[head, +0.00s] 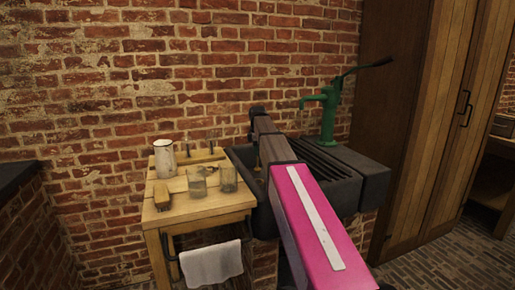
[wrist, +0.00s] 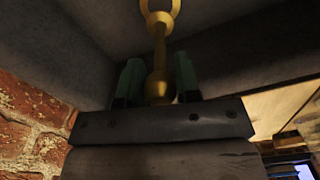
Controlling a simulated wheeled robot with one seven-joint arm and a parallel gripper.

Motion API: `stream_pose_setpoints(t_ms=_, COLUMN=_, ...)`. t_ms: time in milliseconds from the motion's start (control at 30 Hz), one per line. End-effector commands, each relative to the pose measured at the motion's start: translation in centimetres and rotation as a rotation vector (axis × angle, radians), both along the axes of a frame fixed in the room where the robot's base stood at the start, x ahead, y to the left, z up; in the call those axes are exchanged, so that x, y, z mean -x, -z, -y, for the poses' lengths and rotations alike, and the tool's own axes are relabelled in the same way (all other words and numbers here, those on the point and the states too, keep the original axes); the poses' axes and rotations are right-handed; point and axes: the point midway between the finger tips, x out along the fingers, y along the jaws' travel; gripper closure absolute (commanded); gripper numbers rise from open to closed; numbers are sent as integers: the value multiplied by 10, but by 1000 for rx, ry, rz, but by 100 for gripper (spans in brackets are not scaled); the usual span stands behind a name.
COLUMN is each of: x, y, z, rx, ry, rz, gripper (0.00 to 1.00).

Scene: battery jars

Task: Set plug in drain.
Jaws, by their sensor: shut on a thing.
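In the wrist view, a brass plug (wrist: 159,55) with a ring at its top, a thin stem and a rounded lower part stands between the two green fingers of my gripper (wrist: 158,82). My gripper is shut on it. The dark stone sink (head: 265,222) is in the head view, with my pink arm reaching across it. My gripper is hidden behind the arm there. A small yellowish spot shows inside the sink, too small to identify. The drain does not show in either view, so I cannot tell how the plug lies relative to it.
A wooden table (head: 205,210) stands left of the sink, holding a white jug (head: 165,158), glass jars (head: 197,183) and a brush-like wooden thing (head: 162,195). A white towel (head: 211,264) hangs in front. A green hand pump (head: 328,115) rises behind the sink.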

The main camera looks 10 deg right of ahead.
Motion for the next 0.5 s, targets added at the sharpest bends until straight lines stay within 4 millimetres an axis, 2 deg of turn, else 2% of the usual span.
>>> stream_pose_setpoints(t_ms=500, x=0, y=30, z=0, rx=0, ry=0, rz=0, gripper=100)
